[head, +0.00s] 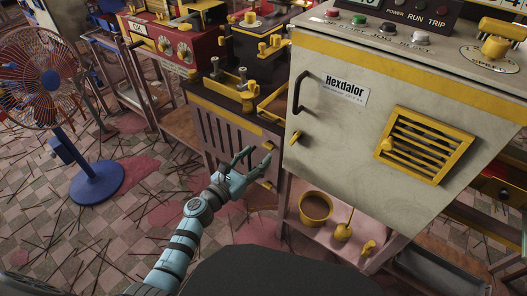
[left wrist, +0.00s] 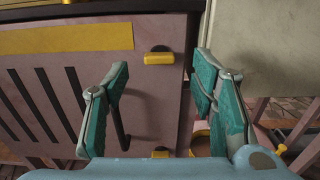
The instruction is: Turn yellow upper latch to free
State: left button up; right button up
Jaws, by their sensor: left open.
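The yellow upper latch (left wrist: 158,58) is a small horizontal bar on the edge of the pinkish slotted cabinet panel. In the left wrist view it lies between and just beyond my left fingertips, not touching them. In the head view the upper latch (head: 268,145) shows close to the fingers. My left gripper (head: 260,156) is open and empty, facing the panel; its teal pads also show in the left wrist view (left wrist: 162,66). A yellow lower latch (left wrist: 160,153) sits below, partly hidden by the gripper body. My right gripper is not in view.
The white Hexdalor cabinet (head: 350,125) stands right of the panel, with a dark handle (head: 298,92) and yellow vent (head: 425,145). A yellow pot (head: 315,207) sits on the shelf below. A blue-based fan (head: 95,183) stands at left on the stick-littered floor.

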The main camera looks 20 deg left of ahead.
aim_at(266, 147)
pick_arm(q)
jog(key=x, duration=0.3)
jog(key=shift+w+f+b, duration=0.2)
jog(key=shift+w+b, duration=0.05)
jog(key=shift+b, duration=0.15)
jog(key=shift+w+d+r, duration=0.1)
jog(key=shift+w+d, duration=0.15)
jog(key=shift+w, duration=0.2)
jog(key=c, duration=1.1)
jog(key=shift+c, duration=0.2)
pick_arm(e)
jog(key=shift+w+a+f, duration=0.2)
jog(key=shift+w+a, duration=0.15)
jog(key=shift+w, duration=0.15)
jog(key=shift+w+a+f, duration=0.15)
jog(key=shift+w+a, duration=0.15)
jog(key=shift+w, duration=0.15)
